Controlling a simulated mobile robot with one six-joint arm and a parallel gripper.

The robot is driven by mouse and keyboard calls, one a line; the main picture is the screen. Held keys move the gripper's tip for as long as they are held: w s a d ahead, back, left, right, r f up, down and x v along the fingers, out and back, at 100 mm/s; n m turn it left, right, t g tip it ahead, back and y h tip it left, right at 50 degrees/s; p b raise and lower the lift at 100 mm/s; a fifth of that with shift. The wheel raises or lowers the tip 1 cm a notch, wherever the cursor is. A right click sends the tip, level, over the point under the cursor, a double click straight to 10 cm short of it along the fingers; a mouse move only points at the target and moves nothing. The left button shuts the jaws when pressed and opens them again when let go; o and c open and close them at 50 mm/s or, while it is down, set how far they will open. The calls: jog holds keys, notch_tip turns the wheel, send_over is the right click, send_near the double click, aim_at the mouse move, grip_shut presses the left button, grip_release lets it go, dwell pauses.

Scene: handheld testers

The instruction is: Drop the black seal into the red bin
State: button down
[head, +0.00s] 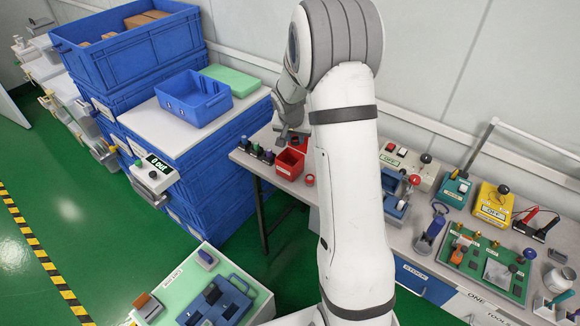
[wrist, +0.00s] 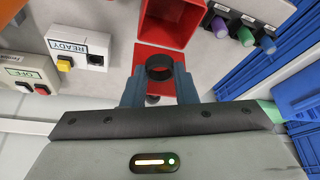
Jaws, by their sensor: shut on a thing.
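The black seal (wrist: 160,67) is a short dark ring, held between the fingertips of my gripper (wrist: 158,75) in the wrist view. The fingers are shut on it. The red bin (wrist: 178,43) is open-topped and lies just beyond the seal in the wrist view; the seal appears near its edge, not clearly inside it. In the head view the red bin (head: 288,169) stands on the grey bench, left of my arm. My gripper (head: 284,136) is close above and behind it there. The seal cannot be made out in the head view.
Several coloured-tipped dark holders (wrist: 240,33) stand beside the bin. A white READY box (wrist: 79,50) with a yellow button is on the other side. A red ring (head: 309,180) lies on the bench near the bin. Blue crates (head: 215,165) are stacked to the left.

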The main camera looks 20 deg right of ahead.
notch_tip(320, 180, down, 6)
jog(key=shift+r+b, duration=0.25)
jog(key=shift+b, duration=0.8)
jog(key=c, duration=1.1)
grip_release()
jog(key=v, duration=0.8)
jog(key=shift+f, duration=0.1)
